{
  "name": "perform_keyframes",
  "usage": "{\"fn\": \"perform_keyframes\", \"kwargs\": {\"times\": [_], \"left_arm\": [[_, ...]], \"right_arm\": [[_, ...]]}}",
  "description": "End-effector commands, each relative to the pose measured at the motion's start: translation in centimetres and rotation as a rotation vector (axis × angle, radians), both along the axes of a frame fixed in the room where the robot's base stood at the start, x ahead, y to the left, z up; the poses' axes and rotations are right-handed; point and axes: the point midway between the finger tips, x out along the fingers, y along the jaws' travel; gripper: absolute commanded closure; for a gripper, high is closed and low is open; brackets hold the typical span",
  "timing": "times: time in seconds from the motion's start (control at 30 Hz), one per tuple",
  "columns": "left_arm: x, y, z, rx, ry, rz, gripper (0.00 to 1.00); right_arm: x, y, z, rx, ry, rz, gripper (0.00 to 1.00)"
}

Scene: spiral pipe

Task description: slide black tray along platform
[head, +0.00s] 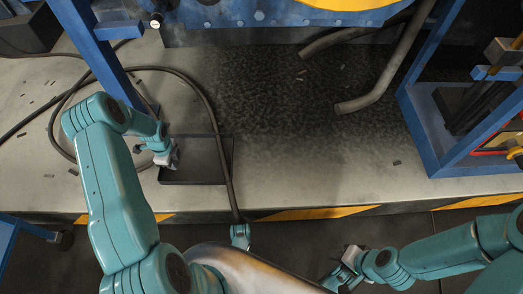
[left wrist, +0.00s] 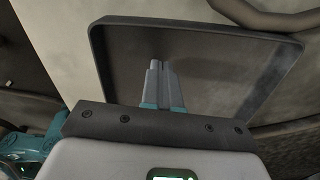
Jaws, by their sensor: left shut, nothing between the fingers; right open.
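The black tray (head: 205,172) is a shallow rectangular tray with a low rim, lying on the grey platform (head: 290,178) near its front edge. It also shows in the left wrist view (left wrist: 225,75), filling much of the picture. My left gripper (head: 174,160) is at the tray's left part, with its fingers over the tray's inside. In the left wrist view its fingers (left wrist: 160,82) are together and hold nothing. I cannot tell whether they touch the tray. My right gripper (head: 342,272) is open and empty, low in the picture, away from the tray and in front of the platform.
A dark cable (head: 213,125) crosses the tray's right part and loops at the left. A bent pipe (head: 385,80) lies at the back right. Blue frames (head: 430,120) stand on the right and upper left. The platform right of the tray is mostly clear, with small scraps.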

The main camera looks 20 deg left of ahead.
Motion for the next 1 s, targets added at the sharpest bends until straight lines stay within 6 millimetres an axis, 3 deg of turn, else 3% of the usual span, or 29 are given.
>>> {"fn": "perform_keyframes", "kwargs": {"times": [0.8,1.0], "left_arm": [[0.1,0.3,6.0,0.005,-0.003,0.0,1.0],[0.1,0.3,6.2,0.005,-0.003,0.0,1.0]], "right_arm": [[0.0,0.0,4.2,0.0,0.0,0.0,0.57],[0.0,0.0,4.3,0.0,0.0,0.0,0.57]]}}
